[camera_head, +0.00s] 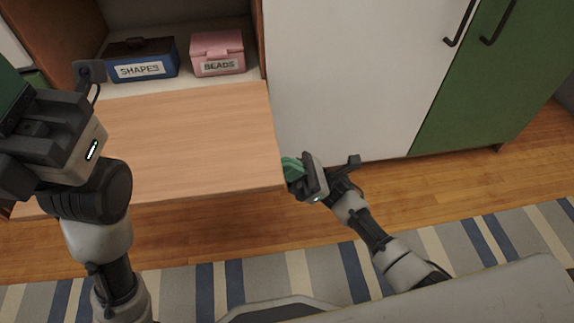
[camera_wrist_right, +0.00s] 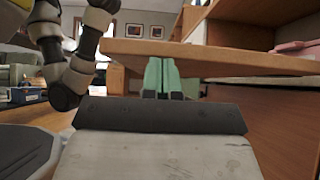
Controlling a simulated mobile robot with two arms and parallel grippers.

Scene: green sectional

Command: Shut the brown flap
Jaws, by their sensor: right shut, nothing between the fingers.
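The brown flap (camera_head: 190,140) is a light wood panel. It lies open and about level, sticking out from the cabinet's lower compartment. In the right wrist view its edge (camera_wrist_right: 225,60) runs across the picture behind the fingers. My right gripper (camera_head: 291,169) has green fingers, shut and empty, at the flap's front right corner. The fingers (camera_wrist_right: 160,76) overlap the flap's edge in the wrist view; I cannot tell whether they touch it. My left gripper (camera_head: 14,98) is at the left edge of the head view, above the flap's left side. Its fingers are partly cut off.
A blue SHAPES box (camera_head: 140,58) and a pink BEADS box (camera_head: 217,53) stand in the compartment behind the flap. A white door (camera_head: 350,75) and a green door (camera_head: 480,85) are shut to the right. Wood floor and a striped rug (camera_head: 240,285) lie in front.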

